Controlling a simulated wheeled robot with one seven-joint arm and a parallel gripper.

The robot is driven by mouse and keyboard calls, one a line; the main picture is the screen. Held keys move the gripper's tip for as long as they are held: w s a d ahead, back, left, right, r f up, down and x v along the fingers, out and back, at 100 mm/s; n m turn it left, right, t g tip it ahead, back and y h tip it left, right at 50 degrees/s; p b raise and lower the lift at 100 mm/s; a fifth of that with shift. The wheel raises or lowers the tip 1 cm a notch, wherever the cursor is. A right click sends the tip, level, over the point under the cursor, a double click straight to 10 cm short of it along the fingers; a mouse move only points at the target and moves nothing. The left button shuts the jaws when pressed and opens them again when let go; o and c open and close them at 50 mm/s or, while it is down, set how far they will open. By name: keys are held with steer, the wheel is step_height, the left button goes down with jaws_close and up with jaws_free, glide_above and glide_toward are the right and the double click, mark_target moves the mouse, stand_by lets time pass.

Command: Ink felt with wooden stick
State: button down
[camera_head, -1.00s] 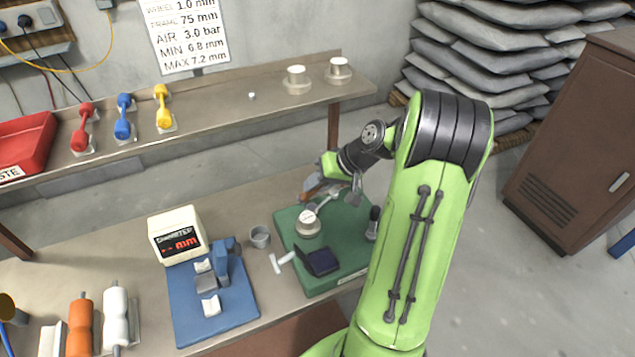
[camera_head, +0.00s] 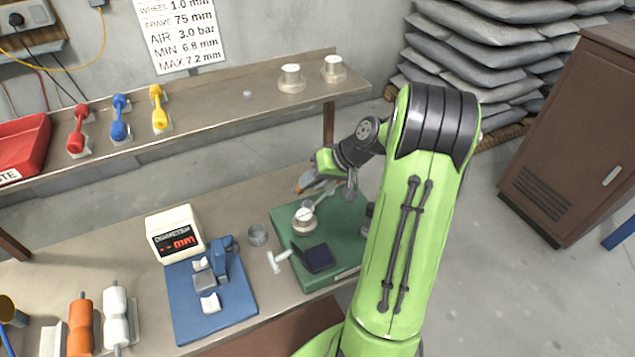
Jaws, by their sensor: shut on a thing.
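My gripper (camera_head: 324,197) is over the far part of the green mat (camera_head: 345,255), seen small and partly hidden by my own arm. It is shut on a thin stick (camera_head: 320,201), which slants down toward a round metal holder with a pale top (camera_head: 304,220) on the mat. Whether the stick's tip touches that top, I cannot tell. A brown-orange piece (camera_head: 303,186) shows just left of the gripper; what it is, I cannot make out. A dark blue pad (camera_head: 318,258), which may be an ink pad, lies at the mat's near side.
A small grey cup (camera_head: 258,234) and white pieces (camera_head: 277,261) are left of the mat. A blue gauge stand (camera_head: 212,300) and display box (camera_head: 175,234) are farther left. A dark knob (camera_head: 369,213) stands close beside my arm. The shelf (camera_head: 220,115) runs behind.

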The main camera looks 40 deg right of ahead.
step_height(320, 180, up, 6)
steer(key=p, duration=0.5)
step_height(320, 180, up, 3)
steer(key=p, duration=0.3)
steer(key=shift+r, duration=0.15)
stand_by(0.3)
